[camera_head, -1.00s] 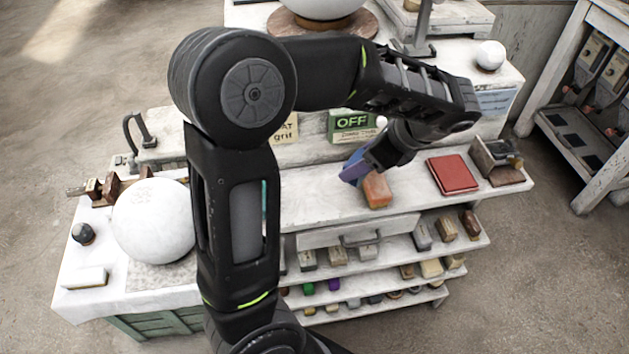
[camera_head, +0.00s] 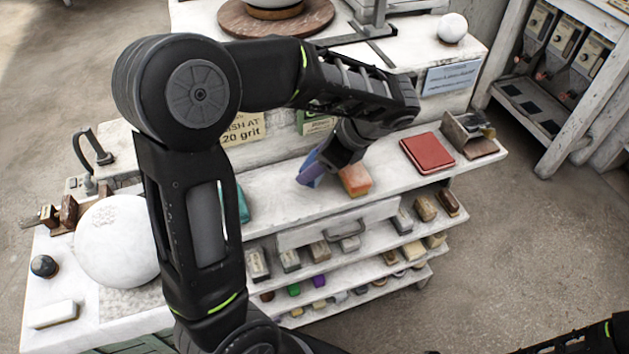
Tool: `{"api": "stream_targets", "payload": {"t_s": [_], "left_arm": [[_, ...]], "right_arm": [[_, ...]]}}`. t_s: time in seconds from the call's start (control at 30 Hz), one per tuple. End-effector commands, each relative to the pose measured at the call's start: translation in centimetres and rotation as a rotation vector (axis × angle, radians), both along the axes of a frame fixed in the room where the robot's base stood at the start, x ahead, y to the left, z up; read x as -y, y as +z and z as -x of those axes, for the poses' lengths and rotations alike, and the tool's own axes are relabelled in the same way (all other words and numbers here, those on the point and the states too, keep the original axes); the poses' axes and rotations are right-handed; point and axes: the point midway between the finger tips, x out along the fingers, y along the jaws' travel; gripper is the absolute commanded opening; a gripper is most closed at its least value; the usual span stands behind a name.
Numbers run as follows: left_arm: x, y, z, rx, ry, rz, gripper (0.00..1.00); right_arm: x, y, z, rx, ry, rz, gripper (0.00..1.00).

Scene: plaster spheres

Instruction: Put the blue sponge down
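The blue sponge (camera_head: 311,170) is at the tip of my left gripper (camera_head: 325,161), above or against the white top shelf of the bench (camera_head: 285,198). It is tilted, and its upper part is hidden by the gripper. The fingers are mostly hidden, but they look shut on it. I cannot tell whether its lower edge touches the shelf. An orange sponge (camera_head: 355,180) with a paler side lies on the shelf just right of it. Only a dark piece of my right arm shows at the bottom right; its gripper is out of view.
A red flat block (camera_head: 427,153) and a small box (camera_head: 471,136) stand on the shelf to the right. A teal thing (camera_head: 243,206) is partly behind my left arm. A large white sphere (camera_head: 112,240) is at left.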

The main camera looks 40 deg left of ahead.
Motion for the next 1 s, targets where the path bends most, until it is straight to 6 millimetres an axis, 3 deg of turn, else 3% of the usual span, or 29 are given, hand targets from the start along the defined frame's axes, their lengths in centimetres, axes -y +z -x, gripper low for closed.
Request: {"api": "stream_targets", "payload": {"t_s": [0.37, 0.7, 1.0], "left_arm": [[0.0, -0.5, 0.0, 0.001, 0.001, 0.000, 0.30], [0.0, -4.0, 0.0, -0.001, -0.001, 0.000, 0.30], [0.0, -4.3, 0.0, 0.001, -0.001, 0.001, 0.30]], "right_arm": [[0.0, 0.3, 0.0, -0.001, 0.000, 0.001, 0.00], [0.0, 0.7, 0.1, -0.003, 0.000, 0.002, 0.00], [0.0, 0.6, 0.1, -0.003, 0.000, 0.002, 0.00]]}}
